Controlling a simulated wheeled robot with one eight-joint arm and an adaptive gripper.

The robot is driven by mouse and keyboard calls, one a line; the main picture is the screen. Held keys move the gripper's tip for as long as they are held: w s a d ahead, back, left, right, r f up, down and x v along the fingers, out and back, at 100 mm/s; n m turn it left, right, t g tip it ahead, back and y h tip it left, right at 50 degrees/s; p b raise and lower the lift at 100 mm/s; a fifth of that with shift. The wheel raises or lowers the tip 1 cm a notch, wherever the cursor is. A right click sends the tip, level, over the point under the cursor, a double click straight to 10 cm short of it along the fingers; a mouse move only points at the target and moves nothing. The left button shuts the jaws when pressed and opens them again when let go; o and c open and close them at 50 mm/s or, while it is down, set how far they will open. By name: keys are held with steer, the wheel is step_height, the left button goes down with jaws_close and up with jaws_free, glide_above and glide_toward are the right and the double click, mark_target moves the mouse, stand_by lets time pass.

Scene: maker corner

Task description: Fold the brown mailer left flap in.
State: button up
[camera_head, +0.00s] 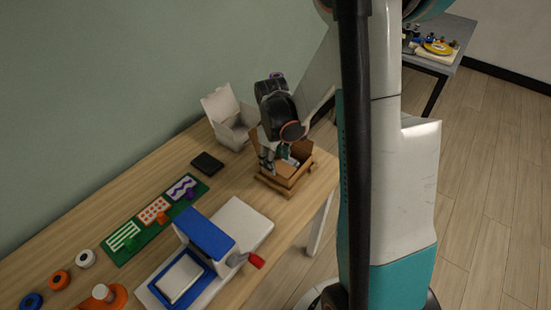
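The brown mailer (287,181) is an open cardboard box near the right edge of the wooden table. Its walls and some raised panels show, and something small and pale lies inside. My gripper (268,164) points down at the mailer's left side, partly in front of it. The dark wrist above hides part of the box's back. The left flap cannot be clearly told apart behind my gripper. The fingers are too small and dark to show whether they are open or shut, or touching the cardboard.
A white open box (232,133) stands behind the mailer, by the wall. A flat black object (207,163) and a green board (150,232) with patterned cards lie to the left. A blue and white press (205,238) with a red-tipped handle stands in front. Bare wood (222,186) lies between.

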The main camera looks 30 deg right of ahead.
steer(key=c, duration=0.5)
steer(key=shift+d, duration=0.1)
steer(key=shift+f+y, duration=0.1)
steer(key=shift+y, duration=0.3)
steer(key=o, duration=1.1)
